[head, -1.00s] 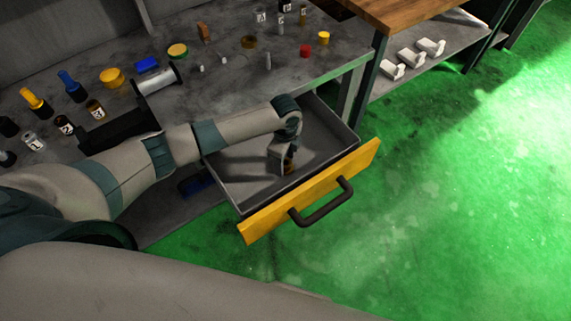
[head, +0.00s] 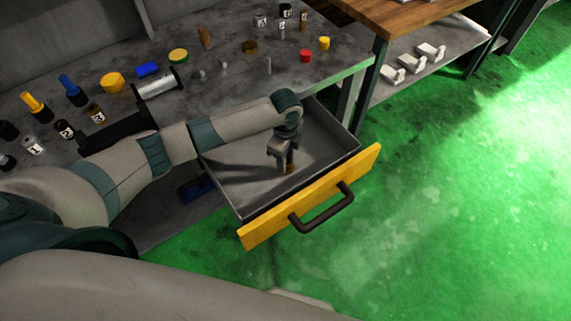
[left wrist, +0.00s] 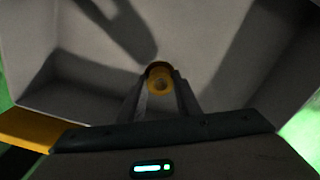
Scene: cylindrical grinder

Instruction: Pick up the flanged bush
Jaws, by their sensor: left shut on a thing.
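The flanged bush (left wrist: 160,79) is a small brass-yellow ring-shaped piece. In the left wrist view it sits between the two fingertips of my left gripper (left wrist: 160,97), which is shut on it. In the head view my left gripper (head: 285,160) points down inside the open drawer (head: 232,193), and the bush (head: 289,168) shows as a small brownish-yellow bit at the fingertips. I cannot tell whether the bush touches the drawer floor. My right gripper is not in view.
The drawer has a yellow front (head: 260,228) with a black handle (head: 322,208). The grey bench (head: 215,95) behind carries several bottles, caps and small parts. A shelf with white pieces (head: 410,62) stands at the upper right. The rest of the drawer looks empty.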

